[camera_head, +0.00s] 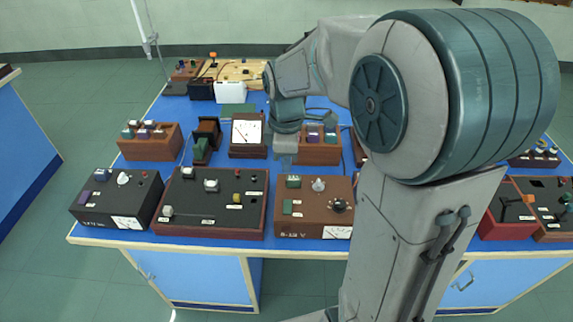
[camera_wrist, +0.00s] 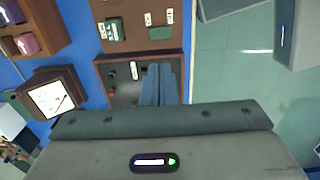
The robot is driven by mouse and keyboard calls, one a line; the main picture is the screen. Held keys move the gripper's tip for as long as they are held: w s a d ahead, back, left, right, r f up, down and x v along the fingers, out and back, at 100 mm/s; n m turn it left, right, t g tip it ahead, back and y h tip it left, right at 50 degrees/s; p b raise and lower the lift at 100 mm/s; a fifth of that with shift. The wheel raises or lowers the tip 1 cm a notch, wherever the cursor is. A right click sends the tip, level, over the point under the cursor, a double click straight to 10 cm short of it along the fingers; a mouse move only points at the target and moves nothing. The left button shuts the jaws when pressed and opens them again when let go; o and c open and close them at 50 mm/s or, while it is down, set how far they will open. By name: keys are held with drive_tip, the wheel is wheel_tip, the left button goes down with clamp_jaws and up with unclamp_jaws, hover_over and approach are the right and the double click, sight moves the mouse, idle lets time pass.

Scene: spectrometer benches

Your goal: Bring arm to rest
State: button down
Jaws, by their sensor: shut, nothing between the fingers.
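My arm (camera_head: 430,230) rises large at the right of the head view and bends over the blue bench. My gripper (camera_head: 284,160) hangs fingers down over the middle of the bench, in front of a brown box with coloured blocks (camera_head: 320,147). In the wrist view my gripper (camera_wrist: 160,85) shows its fingers together, with nothing between them, over a black-panelled box (camera_wrist: 118,84). The height of the fingertips above the boxes is hard to tell.
The blue bench (camera_head: 90,231) is crowded. A black power box (camera_head: 110,205), a wide black-panelled box (camera_head: 215,215) and a brown supply box (camera_head: 300,215) line its front. A dial meter (camera_head: 247,132) stands left of my gripper. Open floor (camera_head: 60,270) lies at left.

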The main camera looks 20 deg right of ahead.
idle(0.3)
drive_tip(key=s+d+r+m+t, duration=0.1)
drive_tip(key=s+r+m+t, duration=0.2)
drive_tip(key=s+m, duration=1.1)
drive_tip(key=shift+s, duration=0.7)
